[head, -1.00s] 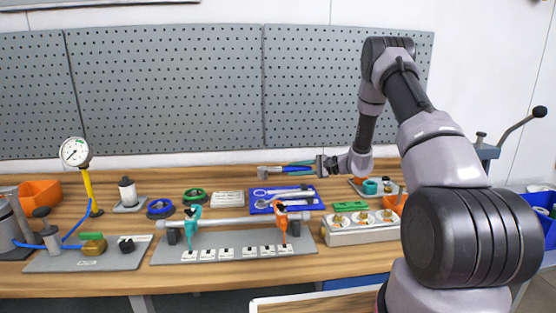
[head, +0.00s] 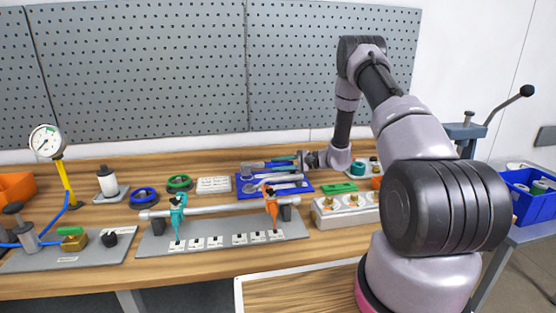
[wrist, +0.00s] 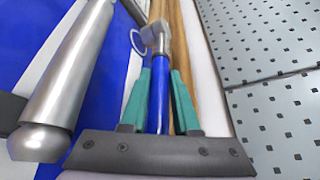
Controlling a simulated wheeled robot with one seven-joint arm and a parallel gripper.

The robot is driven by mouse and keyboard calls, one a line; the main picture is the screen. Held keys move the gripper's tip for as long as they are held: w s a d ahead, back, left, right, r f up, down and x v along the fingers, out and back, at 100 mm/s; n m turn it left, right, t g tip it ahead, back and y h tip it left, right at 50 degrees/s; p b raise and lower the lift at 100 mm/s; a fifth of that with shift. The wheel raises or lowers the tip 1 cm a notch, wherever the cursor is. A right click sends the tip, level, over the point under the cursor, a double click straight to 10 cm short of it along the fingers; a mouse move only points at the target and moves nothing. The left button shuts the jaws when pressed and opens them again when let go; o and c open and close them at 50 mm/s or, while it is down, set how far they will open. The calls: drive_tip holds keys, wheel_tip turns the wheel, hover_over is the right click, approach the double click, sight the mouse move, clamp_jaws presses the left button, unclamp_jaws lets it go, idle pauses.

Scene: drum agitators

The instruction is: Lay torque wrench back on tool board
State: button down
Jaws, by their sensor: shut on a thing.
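The torque wrench (wrist: 160,75) has a blue handle and a silver head. In the wrist view my gripper (wrist: 158,95) is shut on its handle, one teal finger on each side. The wrench's head end points away from the gripper. In the head view the wrench (head: 280,164) extends left from my gripper (head: 303,162), over or just behind the far edge of the blue tool board (head: 242,190). I cannot tell whether it touches the board. In the wrist view the board (wrist: 108,85) lies to the left of the wrench.
A silver tool (wrist: 70,85) lies on the board beside my gripper. A rail rig with teal and orange clamps (head: 222,209) stands in front. A grey block with brass fittings (head: 345,208) stands to the right. The perforated wall panel (head: 330,70) rises behind.

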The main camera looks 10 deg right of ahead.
drive_tip(key=shift+f, duration=0.15)
drive_tip(key=shift+g, duration=0.3)
drive_tip(key=shift+n, duration=0.4)
drive_tip(key=shift+w+d, duration=0.2)
drive_tip(key=shift+w, duration=0.2)
idle(0.4)
drive_tip(key=shift+f, duration=0.4)
idle(0.4)
drive_tip(key=c, duration=0.6)
unclamp_jaws()
drive_tip(key=shift+d, duration=0.1)
